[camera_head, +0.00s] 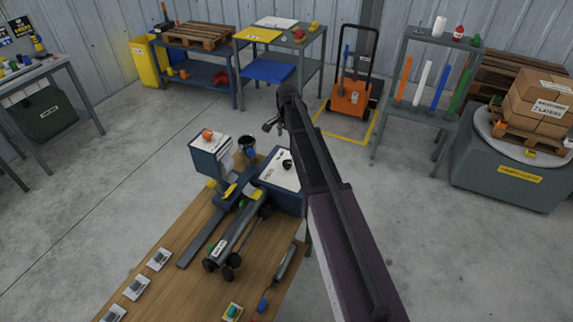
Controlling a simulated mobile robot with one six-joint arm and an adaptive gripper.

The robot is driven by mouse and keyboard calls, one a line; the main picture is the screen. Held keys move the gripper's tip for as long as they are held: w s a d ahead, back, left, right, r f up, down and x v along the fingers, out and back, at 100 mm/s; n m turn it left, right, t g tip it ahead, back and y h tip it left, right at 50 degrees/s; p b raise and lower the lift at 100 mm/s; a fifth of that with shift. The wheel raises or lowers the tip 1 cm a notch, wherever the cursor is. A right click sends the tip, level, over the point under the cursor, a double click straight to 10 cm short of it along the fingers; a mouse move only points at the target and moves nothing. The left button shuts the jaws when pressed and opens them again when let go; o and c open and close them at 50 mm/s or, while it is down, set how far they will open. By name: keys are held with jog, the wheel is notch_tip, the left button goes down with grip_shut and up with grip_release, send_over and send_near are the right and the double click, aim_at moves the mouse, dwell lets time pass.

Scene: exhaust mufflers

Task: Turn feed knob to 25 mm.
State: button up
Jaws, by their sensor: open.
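A dark blue machine stands at the far end of the wooden bench. A small black knob (287,164) sits on the white sloped panel (281,177) of its right-hand box; I take it for the feed knob. The scale marks and the knob's setting are too small to read. My gripper (268,127) is open and empty, in the air above and behind the panel in the picture, apart from the knob. My dark arm reaches up to it from the lower right.
A blue box with an orange knob (207,134) stands left of the panel, with a dark cup (247,145) between. A grey tube (234,237) with black handwheels lies in front. Labelled cards and a blue-tipped tool (282,267) lie on the bench (190,300).

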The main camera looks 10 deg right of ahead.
aim_at(287, 162)
jog(key=shift+f+b, duration=5.7)
jog(key=shift+f, duration=0.3)
